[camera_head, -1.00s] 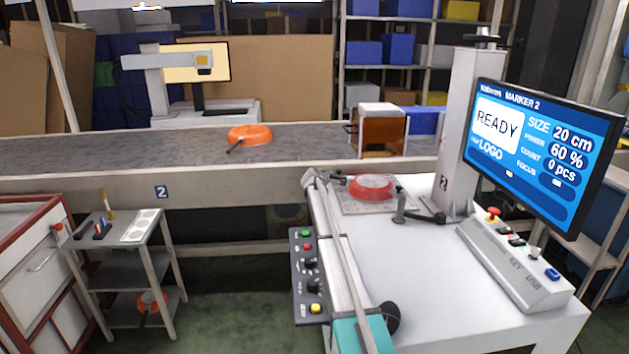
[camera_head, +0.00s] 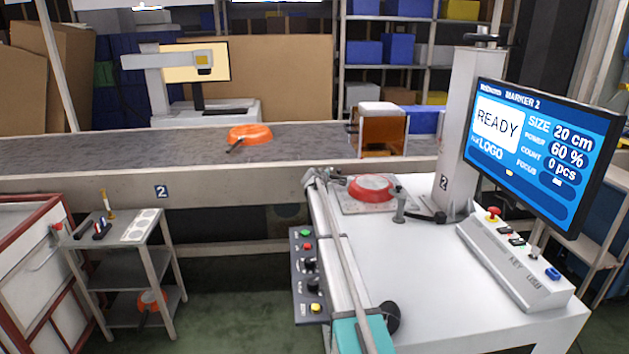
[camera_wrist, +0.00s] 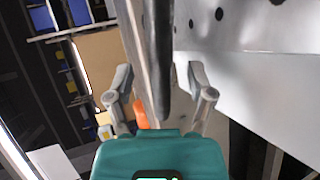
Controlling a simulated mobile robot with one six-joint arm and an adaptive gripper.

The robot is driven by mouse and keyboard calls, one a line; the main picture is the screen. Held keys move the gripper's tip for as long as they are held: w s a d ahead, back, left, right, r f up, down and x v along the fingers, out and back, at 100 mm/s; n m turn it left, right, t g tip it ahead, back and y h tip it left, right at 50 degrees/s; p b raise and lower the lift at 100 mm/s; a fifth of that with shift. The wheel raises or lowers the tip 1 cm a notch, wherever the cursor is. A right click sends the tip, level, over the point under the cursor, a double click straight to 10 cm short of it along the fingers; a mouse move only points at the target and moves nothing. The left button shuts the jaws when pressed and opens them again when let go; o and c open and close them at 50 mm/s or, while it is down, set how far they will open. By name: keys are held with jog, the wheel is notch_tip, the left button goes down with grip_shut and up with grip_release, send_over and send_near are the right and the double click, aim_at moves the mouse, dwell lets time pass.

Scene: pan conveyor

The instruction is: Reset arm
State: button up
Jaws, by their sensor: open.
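My gripper (camera_wrist: 160,90) shows in the wrist view with its two grey fingers apart and its teal body at the bottom. Nothing is held between the fingers that I can see; a pale bar and a dark rod run through the view beyond them. In the head view a teal part of my arm (camera_head: 358,338) shows at the bottom centre, by the marker table's left edge. A red-orange pan (camera_head: 372,186) lies on the plate of the marker table (camera_head: 450,290).
Another orange pan (camera_head: 250,133) lies on the conveyor (camera_head: 90,150). The marker screen (camera_head: 540,150) reads READY and 0 pcs. A small shelf cart (camera_head: 130,237) stands at left, with an orange item (camera_head: 150,300) on its lower shelf. Green floor is open between cart and table.

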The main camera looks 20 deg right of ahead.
jog(key=shift+s, duration=0.1)
jog(key=shift+s+a, duration=0.1)
jog(key=s+a+r+m+g+y+p, duration=0.3)
jog(key=s+a+p, duration=0.4)
jog(key=s+a, duration=0.5)
jog(key=s+a+r+m+g+y+p, duration=0.3)
jog(key=s+a+p, duration=0.4)
jog(key=s, duration=2)
jog(key=s+a+r+m+g+y+p, duration=0.3)
jog(key=s+a+p, duration=0.4)
jog(key=s+a, duration=1.1)
jog(key=shift+s+a+r+g+y+p, duration=0.25)
jog(key=shift+s+g+y+p, duration=0.2)
jog(key=shift+s, duration=0.2)
